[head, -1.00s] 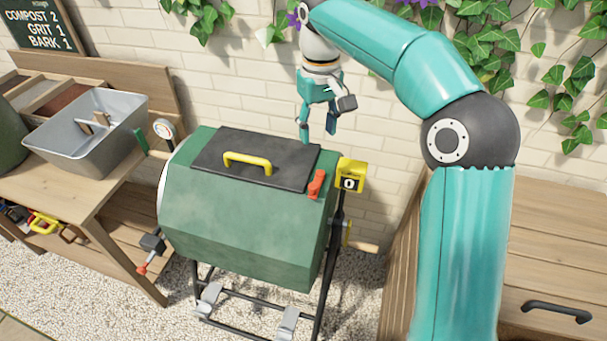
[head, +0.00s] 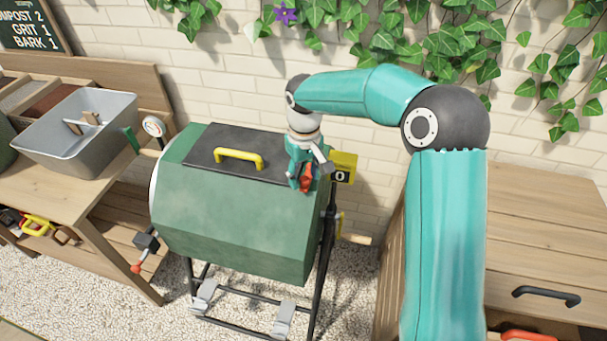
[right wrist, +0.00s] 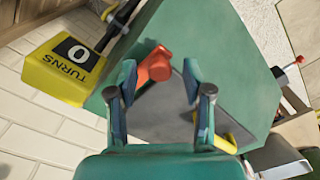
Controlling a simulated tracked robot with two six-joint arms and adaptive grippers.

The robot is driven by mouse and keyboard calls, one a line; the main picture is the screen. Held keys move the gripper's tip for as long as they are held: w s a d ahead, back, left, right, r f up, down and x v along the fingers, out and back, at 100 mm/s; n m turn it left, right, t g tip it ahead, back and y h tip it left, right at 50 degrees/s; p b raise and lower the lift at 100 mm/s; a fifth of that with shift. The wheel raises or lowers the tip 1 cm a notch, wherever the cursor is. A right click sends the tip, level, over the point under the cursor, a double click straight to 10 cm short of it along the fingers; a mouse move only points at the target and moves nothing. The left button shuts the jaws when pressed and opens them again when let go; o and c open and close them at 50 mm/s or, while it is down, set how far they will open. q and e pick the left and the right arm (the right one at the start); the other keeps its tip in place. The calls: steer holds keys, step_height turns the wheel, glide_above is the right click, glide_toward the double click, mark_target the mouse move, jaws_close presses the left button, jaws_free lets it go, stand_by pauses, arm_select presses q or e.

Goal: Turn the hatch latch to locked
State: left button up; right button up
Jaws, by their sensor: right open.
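The red hatch latch (head: 306,178) sits at the right end of the black hatch (head: 210,158) on top of the green drum (head: 225,225). My right gripper (head: 303,184) is down at the latch and partly hides it. In the right wrist view the red latch (right wrist: 153,67) shows between the spread fingertips of my right gripper (right wrist: 160,68), nearer the left finger. The gripper is open; I cannot tell whether a finger touches the latch. My left gripper is not in view.
A yellow turns counter (head: 344,167) reading 0 stands close beside the gripper. The hatch has a yellow handle (head: 239,157). A bench with a grey tub (head: 90,145) is left. A wooden bench (head: 540,230) is right. The brick wall is behind.

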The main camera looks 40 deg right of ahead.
steer(key=shift+f, duration=0.15)
steer(key=shift+c, duration=0.3)
jaws_close()
